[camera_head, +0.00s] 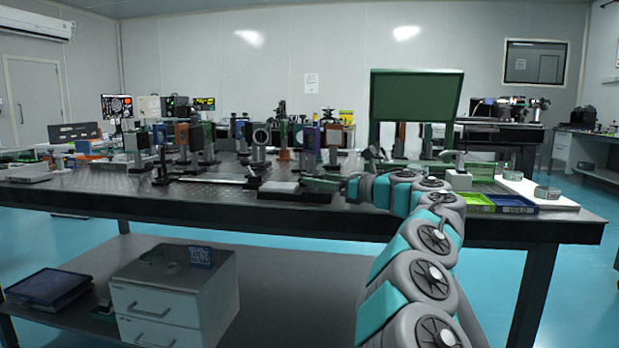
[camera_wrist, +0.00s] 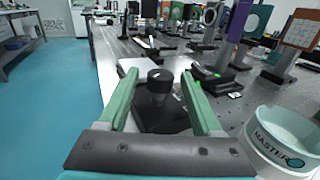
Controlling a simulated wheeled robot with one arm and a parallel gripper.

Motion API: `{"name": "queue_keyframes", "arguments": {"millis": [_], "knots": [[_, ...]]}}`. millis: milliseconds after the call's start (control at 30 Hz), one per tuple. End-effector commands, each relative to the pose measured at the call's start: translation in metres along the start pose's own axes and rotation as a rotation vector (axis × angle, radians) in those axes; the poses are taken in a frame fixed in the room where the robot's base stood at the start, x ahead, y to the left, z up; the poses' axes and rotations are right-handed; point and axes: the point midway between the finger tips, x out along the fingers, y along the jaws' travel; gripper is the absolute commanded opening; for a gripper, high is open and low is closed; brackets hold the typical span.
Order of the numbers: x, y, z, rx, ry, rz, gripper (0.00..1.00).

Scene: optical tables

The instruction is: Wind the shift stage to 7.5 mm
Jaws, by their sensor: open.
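My gripper (camera_wrist: 160,74) is open, with its two green fingers apart on either side of a round black knob (camera_wrist: 158,85) in the wrist view. Neither finger visibly touches the knob. The knob sits on a dark base (camera_wrist: 165,120), which I take to be the shift stage. A pale flat plate (camera_wrist: 138,66) lies just beyond it. In the head view my gripper (camera_head: 322,183) is low at the table's front edge, right of the pale plate (camera_head: 279,187). The knob is not clear there. No scale reading is legible in either view.
The optical table (camera_head: 110,186) carries several post-mounted optics behind the plate. A green panel (camera_head: 415,95) stands behind my arm. Blue (camera_head: 513,203) and yellow-green trays lie at the right. A round white container (camera_wrist: 285,145) is close right of my gripper in the wrist view.

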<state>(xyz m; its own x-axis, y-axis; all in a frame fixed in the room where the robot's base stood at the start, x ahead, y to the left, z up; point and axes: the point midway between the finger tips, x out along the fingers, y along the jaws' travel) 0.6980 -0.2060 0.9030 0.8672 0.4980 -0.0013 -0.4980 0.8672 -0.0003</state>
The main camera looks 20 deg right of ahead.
Motion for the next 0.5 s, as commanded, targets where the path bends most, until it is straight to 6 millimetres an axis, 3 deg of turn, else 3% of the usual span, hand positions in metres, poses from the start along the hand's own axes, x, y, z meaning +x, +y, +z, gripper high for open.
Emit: {"name": "queue_keyframes", "arguments": {"millis": [200, 500], "knots": [[0.028, 0.001, 0.001, -0.002, 0.0, 0.001, 0.67], [0.034, 0.0, 0.001, 0.0, -0.001, -0.002, 0.67]]}}
